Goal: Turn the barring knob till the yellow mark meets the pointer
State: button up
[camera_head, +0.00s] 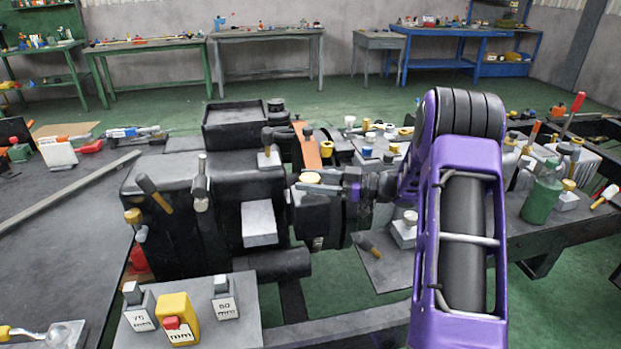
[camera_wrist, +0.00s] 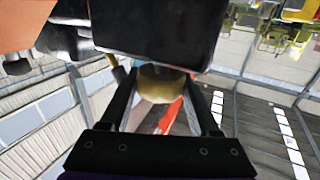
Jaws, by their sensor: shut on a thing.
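The barring knob (camera_wrist: 161,86) shows in the wrist view as a dull brass-coloured round piece under a dark block. My gripper (camera_wrist: 160,97) has one finger on each side of it and is shut on it. In the head view my gripper (camera_head: 372,188) reaches left from my purple arm to the front end of the black machine (camera_head: 215,185). The knob itself is hidden there by the gripper and machine parts. I cannot make out the yellow mark or the pointer for certain in either view, nor how they line up.
A plate (camera_head: 247,290) at the front holds labelled blocks. A green bottle (camera_head: 541,195) and several tools crowd the right bench. Green floor is open behind.

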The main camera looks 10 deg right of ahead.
jog(key=shift+r+n+g+y, duration=0.1)
jog(key=shift+n+g+y, duration=0.3)
jog(key=shift+n+g, duration=0.5)
jog(key=shift+a+g, duration=0.1)
jog(key=shift+g, duration=0.4)
jog(key=o, duration=1.4)
jog(key=shift+c, duration=0.2)
jog(key=v, duration=1.7)
jog(key=shift+p, duration=0.45)
